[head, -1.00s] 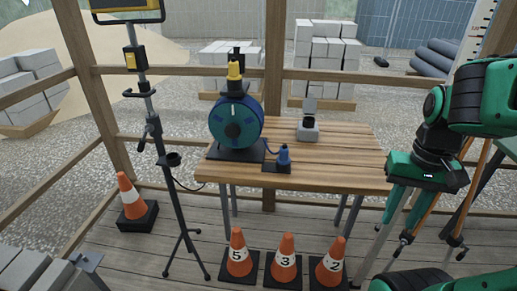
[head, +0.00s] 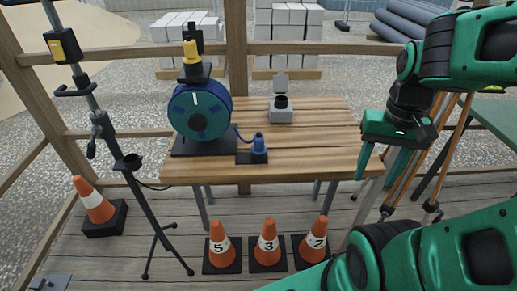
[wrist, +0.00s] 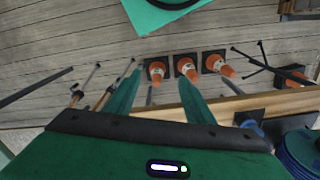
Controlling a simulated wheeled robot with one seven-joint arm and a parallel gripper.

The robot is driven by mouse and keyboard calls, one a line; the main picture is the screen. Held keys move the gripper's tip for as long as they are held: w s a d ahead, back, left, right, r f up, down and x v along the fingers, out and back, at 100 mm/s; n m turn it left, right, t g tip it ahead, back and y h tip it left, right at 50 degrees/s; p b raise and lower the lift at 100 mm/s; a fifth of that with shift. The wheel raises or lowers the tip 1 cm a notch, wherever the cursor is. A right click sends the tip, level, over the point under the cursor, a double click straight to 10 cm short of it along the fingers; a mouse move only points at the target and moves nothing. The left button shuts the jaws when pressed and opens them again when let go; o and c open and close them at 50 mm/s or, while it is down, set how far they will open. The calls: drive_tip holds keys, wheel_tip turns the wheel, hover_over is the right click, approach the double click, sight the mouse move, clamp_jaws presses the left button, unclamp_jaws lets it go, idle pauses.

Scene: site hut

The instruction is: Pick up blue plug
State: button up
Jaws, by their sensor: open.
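The blue plug (head: 259,144) stands on a small dark base on the wooden table, in front of and right of the blue cable reel (head: 203,110). A blue cable runs from the reel side to the plug. In the wrist view the plug (wrist: 252,126) shows low at the right, partly hidden behind my gripper body. My gripper (head: 376,166) hangs at the table's right edge, well right of the plug and apart from it. Its two fingers (wrist: 158,100) are spread and empty in the wrist view.
A grey socket box (head: 282,113) with its lid up stands on the table (head: 320,150). A lamp stand (head: 105,130) is at the left. Three numbered cones (head: 268,245) stand on the floor before the table. The table's right part is clear.

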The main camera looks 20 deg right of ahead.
drive_tip(key=w+a+f+m+y, duration=0.1)
drive_tip(key=w+f+m, duration=0.2)
drive_tip(key=w+f, duration=0.35)
drive_tip(key=m+t+y, duration=0.1)
drive_tip(key=m+y, duration=0.7)
approach(259, 147)
drive_tip(key=s+f, duration=0.1)
drive_tip(key=f, duration=0.1)
drive_tip(key=s+f, duration=0.2)
drive_tip(key=f, duration=0.1)
drive_tip(key=s+f, duration=0.2)
drive_tip(key=shift+s+d+f, duration=0.1)
drive_tip(key=shift+f, duration=0.3)
drive_tip(key=w+r+m+t+y, duration=0.3)
drive_tip(key=w+r+m+y, duration=0.1)
drive_tip(key=w+r, duration=0.15)
drive_tip(key=x, duration=1.1)
drive_tip(key=shift+w+a+f, duration=0.1)
drive_tip(key=shift+w+a, duration=0.05)
drive_tip(key=shift+a, duration=0.1)
clamp_jaws()
